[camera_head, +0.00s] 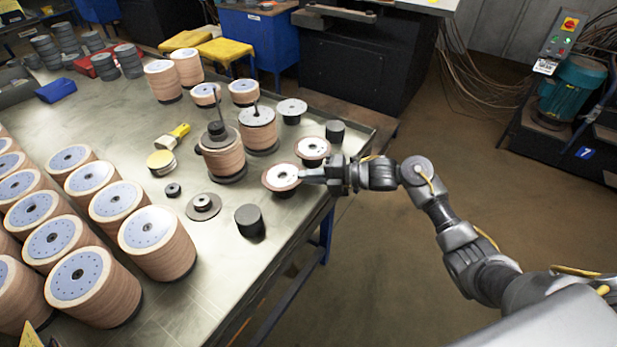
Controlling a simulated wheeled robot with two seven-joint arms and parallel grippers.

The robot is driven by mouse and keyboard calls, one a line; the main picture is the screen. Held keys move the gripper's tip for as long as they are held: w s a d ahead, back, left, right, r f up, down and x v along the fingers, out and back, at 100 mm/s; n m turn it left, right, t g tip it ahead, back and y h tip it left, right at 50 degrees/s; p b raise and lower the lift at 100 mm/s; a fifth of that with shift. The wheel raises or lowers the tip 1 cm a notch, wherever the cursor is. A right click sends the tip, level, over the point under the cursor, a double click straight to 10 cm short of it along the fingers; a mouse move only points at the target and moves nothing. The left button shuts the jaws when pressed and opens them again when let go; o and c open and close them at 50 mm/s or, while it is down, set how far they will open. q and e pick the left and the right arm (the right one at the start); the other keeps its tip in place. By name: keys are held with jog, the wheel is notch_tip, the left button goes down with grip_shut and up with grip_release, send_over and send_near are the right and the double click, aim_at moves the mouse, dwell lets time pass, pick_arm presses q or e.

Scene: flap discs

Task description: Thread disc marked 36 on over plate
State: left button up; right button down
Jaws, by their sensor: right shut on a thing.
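My right gripper (306,174) reaches in from the right and is shut on the rim of a flap disc (280,180) with a white face and brown edge. This disc is near the right edge of the table; I cannot tell whether it is lifted or rests on something. No number can be read on any disc. A spindle stack of brown discs (222,158) has a dark plate (217,134) on top and a rod standing up through it. A second stack (259,134) with a pale top and a rod stands behind it. My left gripper is not in view.
The metal table (190,190) holds several tall disc stacks (157,240) at the left. A dark flanged plate (203,207), a black cylinder (249,220) and a yellow-handled tool (173,136) lie around the spindles. Another white-faced disc (313,148) is just behind my gripper.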

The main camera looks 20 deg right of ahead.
notch_tip(320, 180, up, 3)
jog(key=shift+f+p, duration=0.1)
jog(key=shift+p, duration=0.65)
jog(key=s+d+r, duration=0.2)
jog(key=s+r, duration=0.1)
jog(key=s, duration=0.4)
jog(key=s+d+r+m+t, duration=0.1)
jog(key=s+d+r, duration=0.2)
jog(key=s, duration=0.5)
jog(key=shift+d+h, duration=0.2)
jog(key=shift+h, duration=0.2)
